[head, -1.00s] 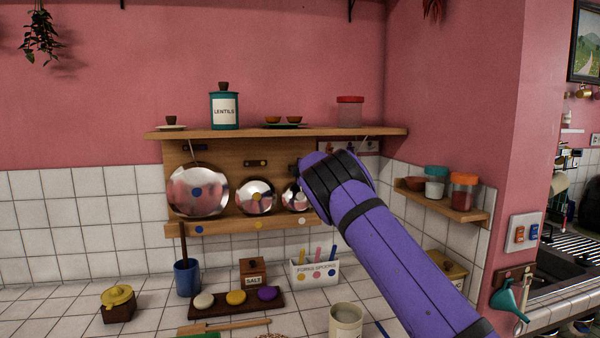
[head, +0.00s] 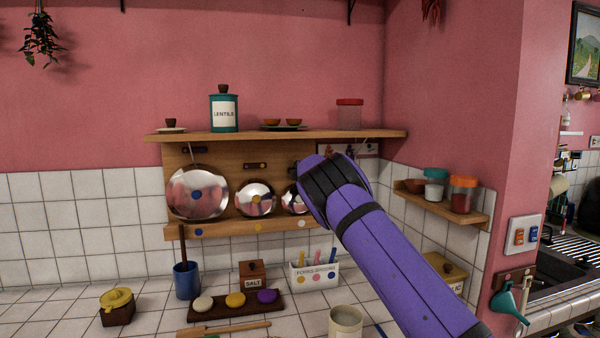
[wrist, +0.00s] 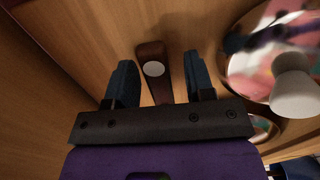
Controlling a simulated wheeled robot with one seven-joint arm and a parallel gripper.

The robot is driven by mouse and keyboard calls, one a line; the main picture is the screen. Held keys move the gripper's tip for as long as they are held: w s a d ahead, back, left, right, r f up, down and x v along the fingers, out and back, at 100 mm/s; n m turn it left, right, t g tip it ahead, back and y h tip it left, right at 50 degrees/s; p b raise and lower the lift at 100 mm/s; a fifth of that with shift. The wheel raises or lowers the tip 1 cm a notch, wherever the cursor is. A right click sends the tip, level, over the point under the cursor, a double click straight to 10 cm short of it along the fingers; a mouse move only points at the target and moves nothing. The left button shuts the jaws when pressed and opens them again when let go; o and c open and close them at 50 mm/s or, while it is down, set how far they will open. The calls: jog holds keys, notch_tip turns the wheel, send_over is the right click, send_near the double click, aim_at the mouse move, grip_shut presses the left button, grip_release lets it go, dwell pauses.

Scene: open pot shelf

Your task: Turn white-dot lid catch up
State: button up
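The white-dot catch (wrist: 152,85) is a narrow dark wooden bar with a white dot, on the wooden board. In the wrist view it stands lengthwise between the two fingers of my gripper (wrist: 158,62). The fingers are open, with a visible gap on each side of the bar. The shiny lid with a white knob (wrist: 262,70) is to the right of the catch.
A larger blue-dot lid (head: 197,192) and a yellow-dot lid (head: 256,198) hang to the left. The shelf (head: 300,133) above bears a lentils tin (head: 224,111) and a red-lidded jar (head: 349,114). A utensil box (head: 315,275) stands below.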

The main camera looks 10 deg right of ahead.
jog(key=shift+s, duration=0.1)
jog(key=s, duration=1)
jog(key=shift+s, duration=0.3)
jog(key=s+d+r+m+g+h, duration=0.1)
jog(key=s+d+r+m+g, duration=0.1)
jog(key=s+d+m, duration=0.35)
jog(key=s+d+r+m+g, duration=0.2)
jog(key=s+m, duration=0.1)
jog(key=s, duration=0.6)
jog(key=s+d+r+m+g+h, duration=0.15)
jog(key=s+d+m, duration=0.25)
jog(key=s, duration=0.4)
jog(key=s+a+f+m+g, duration=0.1)
jog(key=s+a+m+g, duration=0.1)
jog(key=s, duration=1.2)
jog(key=s+a+f+m+g+y, duration=0.1)
jog(key=s+a+f+g, duration=0.1)
jog(key=s, duration=1.3)
jog(key=s+a+f+m+g+y, duration=0.1)
jog(key=s+a+m+g, duration=0.1)
jog(key=s, duration=1.2)
jog(key=shift+s+a+f+m+g, duration=0.3)
jog(key=shift+a+g, duration=0.35)
jog(key=shift+a, duration=0.5)
